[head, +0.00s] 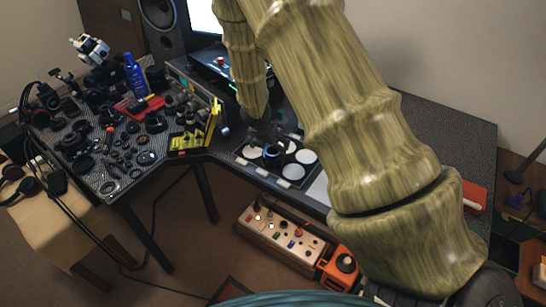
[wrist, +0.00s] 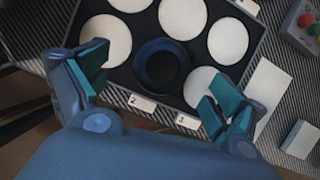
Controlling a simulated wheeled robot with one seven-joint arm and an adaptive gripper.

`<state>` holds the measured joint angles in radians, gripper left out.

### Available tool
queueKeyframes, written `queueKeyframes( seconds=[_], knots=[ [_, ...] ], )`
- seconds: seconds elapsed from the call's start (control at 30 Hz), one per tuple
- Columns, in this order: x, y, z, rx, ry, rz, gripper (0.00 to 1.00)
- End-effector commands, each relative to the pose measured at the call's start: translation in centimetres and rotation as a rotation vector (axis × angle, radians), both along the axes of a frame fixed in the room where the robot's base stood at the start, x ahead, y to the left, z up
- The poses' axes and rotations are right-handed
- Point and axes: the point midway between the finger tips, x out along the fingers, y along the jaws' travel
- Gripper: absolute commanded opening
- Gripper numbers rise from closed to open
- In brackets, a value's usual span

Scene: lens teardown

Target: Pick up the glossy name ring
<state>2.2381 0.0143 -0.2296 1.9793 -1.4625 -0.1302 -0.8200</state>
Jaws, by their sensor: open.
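My gripper (wrist: 160,84) is open and empty, with its two teal-padded fingers spread left and right. In the wrist view a dark blue-black ring (wrist: 162,66) lies in the black tray (wrist: 133,25), between white discs and just beyond the fingers. I cannot tell whether it is the glossy name ring, as no lettering is readable. The ring also shows in the head view (head: 273,152), just below my gripper (head: 263,136). Several dark rings and lens parts (head: 76,140) lie on the left part of the desk.
White discs (wrist: 106,41) sit in the tray around the ring, with small number cards (wrist: 142,102) along its edge. A grey box with coloured buttons (wrist: 308,24) stands at the upper right. A yellow rack (head: 190,140) and blue bottle (head: 135,75) stand left of my arm.

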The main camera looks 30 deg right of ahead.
Motion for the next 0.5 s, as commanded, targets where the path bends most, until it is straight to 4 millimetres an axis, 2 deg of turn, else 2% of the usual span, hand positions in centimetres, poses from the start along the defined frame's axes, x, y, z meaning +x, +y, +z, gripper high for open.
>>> queueKeyframes(
  seconds=[0.17, 0.5],
  knots=[
    [0.1, -0.3, -0.9, 0.001, 0.001, 0.000, 0.95],
    [0.4, -1.5, -4.4, 0.003, 0.001, -0.001, 0.95]
  ],
)
